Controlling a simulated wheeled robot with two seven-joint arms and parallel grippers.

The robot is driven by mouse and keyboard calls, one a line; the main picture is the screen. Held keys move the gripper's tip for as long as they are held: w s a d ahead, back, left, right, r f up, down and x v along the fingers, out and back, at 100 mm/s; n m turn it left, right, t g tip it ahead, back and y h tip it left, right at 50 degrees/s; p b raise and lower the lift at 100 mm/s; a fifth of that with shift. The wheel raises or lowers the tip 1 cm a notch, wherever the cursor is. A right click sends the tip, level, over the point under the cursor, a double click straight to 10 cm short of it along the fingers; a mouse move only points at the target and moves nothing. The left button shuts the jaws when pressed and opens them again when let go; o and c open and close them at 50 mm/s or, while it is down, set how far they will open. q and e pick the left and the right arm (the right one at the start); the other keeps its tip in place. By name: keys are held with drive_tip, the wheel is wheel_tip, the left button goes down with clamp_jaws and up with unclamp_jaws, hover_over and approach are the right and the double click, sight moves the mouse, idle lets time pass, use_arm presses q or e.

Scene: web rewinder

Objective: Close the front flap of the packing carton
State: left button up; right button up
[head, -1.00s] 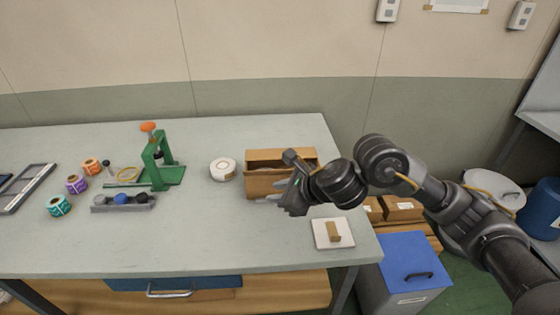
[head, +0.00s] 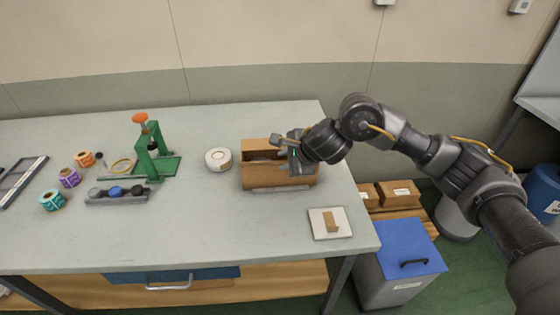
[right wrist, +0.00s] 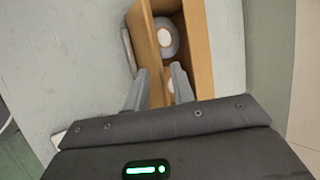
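The brown packing carton (head: 262,178) stands at the right end of the table, its top at least partly open. In the right wrist view, its long opening shows between two brown walls (right wrist: 202,45), with round white-and-grey items (right wrist: 167,38) inside. My right gripper (head: 283,143) is at the carton's top, right of its middle. I cannot clearly make out the front flap. My left gripper is out of view.
A grey strip (head: 283,190) lies along the carton's front base. A white tape roll (head: 218,159) is left of it, and a white pad with a brown block (head: 318,230) is in front. A green press (head: 152,160) stands further left. A blue-lidded bin (head: 400,255) is beside the table.

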sight(280, 162)
drive_tip(key=shift+x, duration=1.8)
clamp_jaws()
